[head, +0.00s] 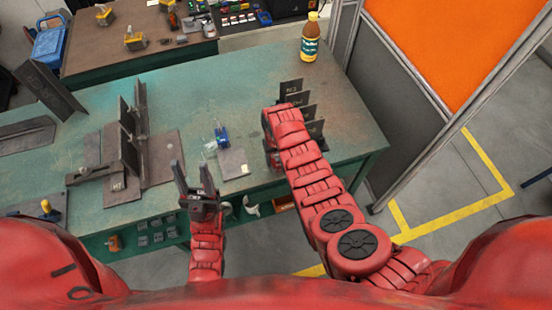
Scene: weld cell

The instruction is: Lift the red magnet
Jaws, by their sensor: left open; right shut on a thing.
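My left gripper (193,178) is open and empty, its two dark fingers pointing up near the table's front edge. My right arm reaches over the green table (345,120). Its gripper (270,152) is shut at the table, beside dark upright plates (308,112), and mostly hidden under my red forearm. What it holds is hidden by the arm. I cannot make out a red magnet clearly; red at the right gripper cannot be told apart from the arm.
A blue clamp (221,135) stands at a flat grey plate (233,164) between my grippers. Dark welded plates (160,155) stand at the left. A bottle (310,40) stands at the back right. Yellow-topped blocks (135,41) sit on a rear table.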

